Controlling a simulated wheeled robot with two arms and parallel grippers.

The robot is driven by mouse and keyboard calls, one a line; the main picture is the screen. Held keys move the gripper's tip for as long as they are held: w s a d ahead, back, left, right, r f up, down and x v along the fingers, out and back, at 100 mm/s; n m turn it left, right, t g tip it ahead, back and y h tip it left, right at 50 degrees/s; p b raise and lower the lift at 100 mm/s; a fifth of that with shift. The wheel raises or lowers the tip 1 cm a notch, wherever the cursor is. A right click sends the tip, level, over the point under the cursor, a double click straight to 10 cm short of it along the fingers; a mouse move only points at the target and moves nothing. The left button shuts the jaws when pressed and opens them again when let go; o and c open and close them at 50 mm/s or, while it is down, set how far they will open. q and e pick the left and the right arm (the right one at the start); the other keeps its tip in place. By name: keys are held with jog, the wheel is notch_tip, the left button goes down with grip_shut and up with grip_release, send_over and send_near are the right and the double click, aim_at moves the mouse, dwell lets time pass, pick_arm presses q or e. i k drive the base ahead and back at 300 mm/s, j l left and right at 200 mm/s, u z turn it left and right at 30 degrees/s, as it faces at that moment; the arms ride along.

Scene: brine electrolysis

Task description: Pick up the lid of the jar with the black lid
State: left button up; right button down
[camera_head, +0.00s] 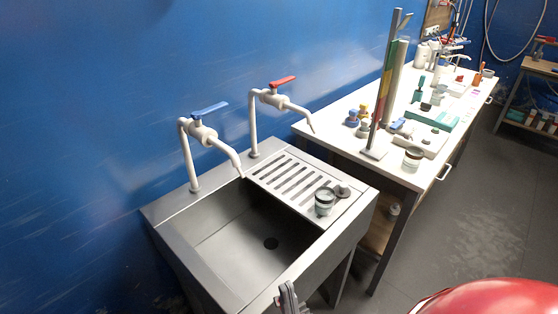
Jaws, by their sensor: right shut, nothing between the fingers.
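A small jar (324,207) with a pale band stands on the slatted drainboard at the right of the sink. Its top looks dark, but I cannot tell if a lid is on it. A small grey object with a dark base (342,190) is just behind and to the right of it. Another jar (412,160) with a dark top stands at the near end of the white table. My right gripper (288,298) is at the bottom edge, below the sink front, shut, empty and apart from both jars. My left gripper is not in view.
The metal sink (185,228) has an open basin and two white taps, one with a blue handle (209,109), one with a red handle (282,80). The white table (345,103) holds tall upright strips and several small items. Floor (455,220) to the right is clear.

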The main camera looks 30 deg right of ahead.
aim_at(343, 191)
jog(key=k+j+z, duration=0.1)
jog(key=z, duration=0.35)
jog(key=k+j+z, duration=0.15)
jog(key=z, duration=0.3)
jog(key=k+j+z, duration=0.1)
jog(key=z, duration=0.35)
jog(key=i+l+z, duration=0.25)
jog(key=i+z, duration=0.25)
jog(key=i, duration=0.25)
jog(key=i+l+u, duration=0.1)
jog(key=i+l, duration=0.6)
